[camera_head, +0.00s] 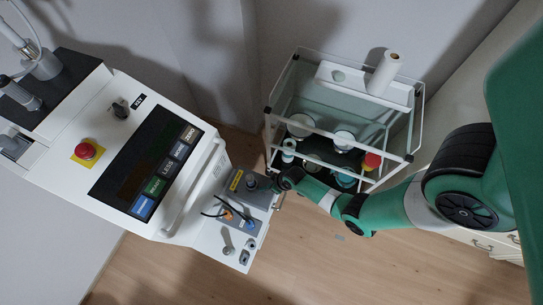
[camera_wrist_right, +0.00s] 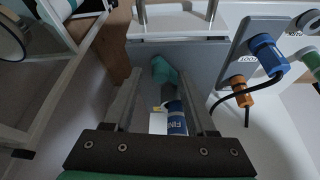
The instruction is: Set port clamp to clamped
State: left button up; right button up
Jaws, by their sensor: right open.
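My right gripper (camera_head: 256,184) reaches in from the right to the grey port block (camera_head: 262,200) at the console's right side. In the wrist view the right gripper (camera_wrist_right: 162,78) is open, its two fingers apart. A teal piece (camera_wrist_right: 163,70) and a blue cylinder with white lettering (camera_wrist_right: 175,119) show between the fingers; I cannot tell whether either touches them. My left gripper is not in view.
The white console has a red button (camera_head: 86,151), a dark display panel (camera_head: 146,162) and a white handle bar (camera_head: 195,188). Wooden floor below is clear.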

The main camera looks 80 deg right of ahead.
jog(key=p+v, duration=0.7)
jog(key=v, duration=0.4)
jog(key=shift+r, duration=0.35)
